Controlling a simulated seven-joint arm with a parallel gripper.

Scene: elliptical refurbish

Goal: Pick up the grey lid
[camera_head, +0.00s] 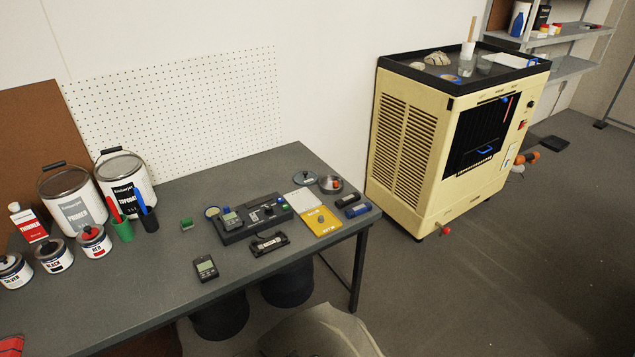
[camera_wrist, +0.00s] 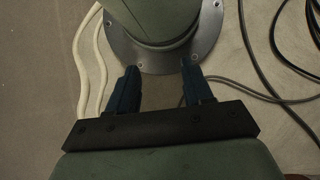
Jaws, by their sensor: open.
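A round grey lid (camera_head: 305,178) with a small knob lies near the back right corner of the grey table in the head view. It seems to lie flat, just left of a small round metal dish (camera_head: 331,184) with something reddish in it. My gripper (camera_wrist: 161,68) shows only in the wrist view. Its two blue fingers are apart with nothing between them. The lid is not in the wrist view.
On the table (camera_head: 165,290), a black tool station (camera_head: 250,217), a yellow box (camera_head: 321,222) and dark blocks (camera_head: 357,210) crowd the lid's front side. Paint cans (camera_head: 122,178) stand at left. A pegboard (camera_head: 180,125) rises behind. Cables (camera_wrist: 255,65) lie on the floor.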

